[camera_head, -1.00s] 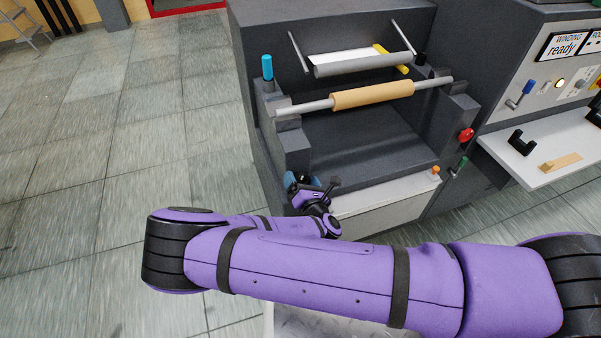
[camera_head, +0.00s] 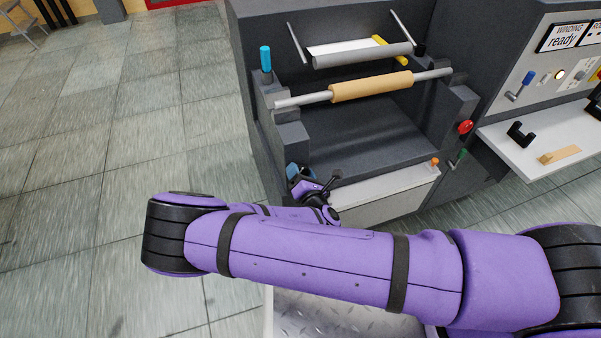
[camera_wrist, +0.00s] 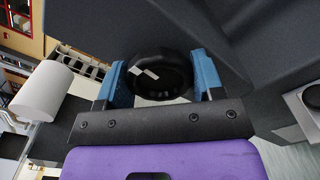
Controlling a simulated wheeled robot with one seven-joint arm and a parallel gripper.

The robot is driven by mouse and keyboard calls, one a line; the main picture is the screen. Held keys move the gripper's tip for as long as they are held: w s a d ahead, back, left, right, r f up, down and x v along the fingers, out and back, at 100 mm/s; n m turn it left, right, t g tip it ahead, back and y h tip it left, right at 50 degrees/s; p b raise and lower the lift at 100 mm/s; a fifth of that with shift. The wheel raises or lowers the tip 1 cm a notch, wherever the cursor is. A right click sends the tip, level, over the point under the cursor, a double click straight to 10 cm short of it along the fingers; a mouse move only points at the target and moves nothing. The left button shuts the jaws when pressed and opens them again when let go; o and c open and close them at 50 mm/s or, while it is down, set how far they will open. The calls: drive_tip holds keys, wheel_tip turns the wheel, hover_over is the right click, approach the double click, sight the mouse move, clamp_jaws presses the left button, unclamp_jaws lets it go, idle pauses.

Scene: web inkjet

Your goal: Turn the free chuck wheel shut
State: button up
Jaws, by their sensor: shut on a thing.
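The black chuck wheel (camera_wrist: 160,75) is round and glossy, on the dark grey side of the machine. In the wrist view my gripper (camera_wrist: 161,84) has one blue finger on each side of it and is shut on it. In the head view my gripper (camera_head: 293,172) is low at the machine's front left, below the left shaft support. The wheel is hidden there by my gripper and the machine. How far the wheel is turned cannot be told.
A shaft with a tan core (camera_head: 371,87) lies across the machine, below a grey roller (camera_head: 362,59). A blue handle (camera_head: 265,59) stands at left and a red knob (camera_head: 465,127) at right. A white shelf (camera_head: 535,160) juts out at right. The floor at left is clear.

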drive_tip(key=m, duration=1.1)
drive_tip(key=shift+d+m, duration=0.1)
drive_tip(key=shift+m, duration=0.3)
drive_tip(key=m, duration=1)
drive_tip(key=shift+m, duration=0.4)
drive_tip(key=o, duration=0.9)
drive_tip(key=v, duration=1.1)
